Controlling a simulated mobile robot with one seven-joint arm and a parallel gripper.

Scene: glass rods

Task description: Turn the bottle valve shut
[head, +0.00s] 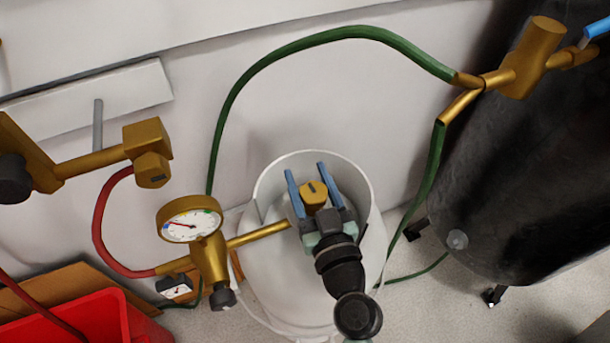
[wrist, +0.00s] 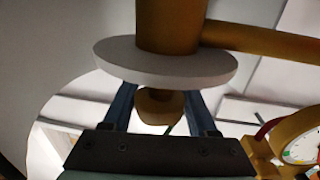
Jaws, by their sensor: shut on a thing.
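The bottle valve is a brass knob (head: 314,193) with a dark mark on its face, on top of the white bottle (head: 262,262). My gripper (head: 306,170) reaches it from the front, with one blue finger on each side of the knob, and is shut on it. In the wrist view the two blue fingers of my gripper (wrist: 162,98) flank a small brass piece (wrist: 160,106) below a pale disc (wrist: 165,66) and a larger brass body (wrist: 170,25). The exact finger contact is hard to see.
A brass pipe links the bottle to a pressure gauge (head: 190,225) on the left. A red hose (head: 101,230) and a green hose (head: 300,45) run nearby. A large black tank (head: 520,180) stands right, a red bin (head: 85,318) lower left. The wall is close behind.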

